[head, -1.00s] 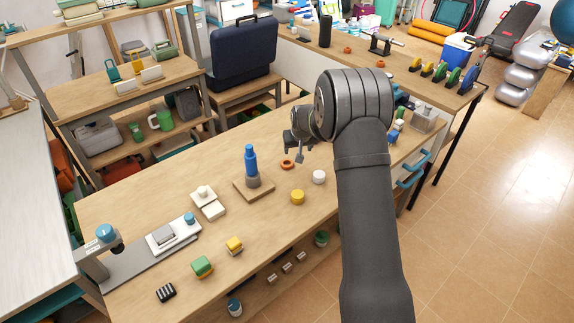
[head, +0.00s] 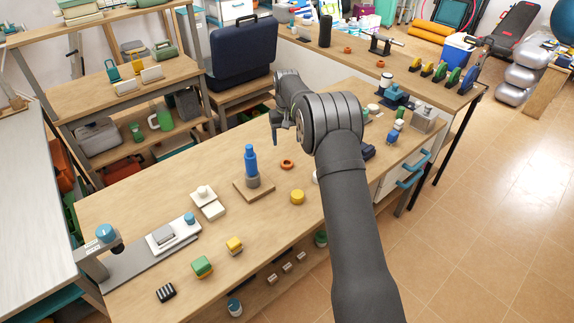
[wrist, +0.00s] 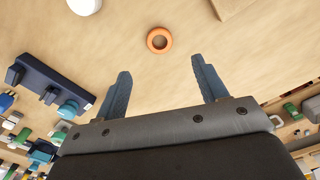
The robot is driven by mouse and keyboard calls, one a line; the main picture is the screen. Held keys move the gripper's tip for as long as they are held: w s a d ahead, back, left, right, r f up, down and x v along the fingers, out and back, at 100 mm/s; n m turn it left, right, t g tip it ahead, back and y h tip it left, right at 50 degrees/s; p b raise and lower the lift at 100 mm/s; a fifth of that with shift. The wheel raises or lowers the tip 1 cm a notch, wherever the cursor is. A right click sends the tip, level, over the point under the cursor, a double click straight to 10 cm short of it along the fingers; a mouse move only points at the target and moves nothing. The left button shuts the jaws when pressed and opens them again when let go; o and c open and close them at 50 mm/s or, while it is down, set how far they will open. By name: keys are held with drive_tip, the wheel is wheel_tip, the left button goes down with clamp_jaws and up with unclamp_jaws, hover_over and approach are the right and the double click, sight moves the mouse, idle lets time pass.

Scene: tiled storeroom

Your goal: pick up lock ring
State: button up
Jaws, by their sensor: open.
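The lock ring looks to be the small orange ring (head: 287,164) lying flat on the wooden workbench (head: 330,110). It also shows in the wrist view (wrist: 159,40), beyond my fingertips and roughly between their lines. My gripper (wrist: 159,72) is open and empty, its two blue-grey fingers apart. In the head view my gripper (head: 275,135) hangs above the bench, behind the ring and a little to its left. The ring is clear of the fingers. Two similar orange rings (head: 347,50) (head: 381,63) lie on the far table.
A blue peg (head: 250,158) with a grey collar stands on a wooden base left of the ring. A yellow round piece (head: 297,197) lies in front of it. A white round piece (wrist: 86,4) is near the ring. A dark blue case (head: 242,52) stands behind the bench.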

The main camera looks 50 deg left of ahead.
sight(287, 160)
wheel_tip(287, 160, down, 11)
drive_tip(key=shift+w+f, duration=0.15)
drive_tip(key=shift+f, duration=0.05)
drive_tip(key=c, duration=1.1)
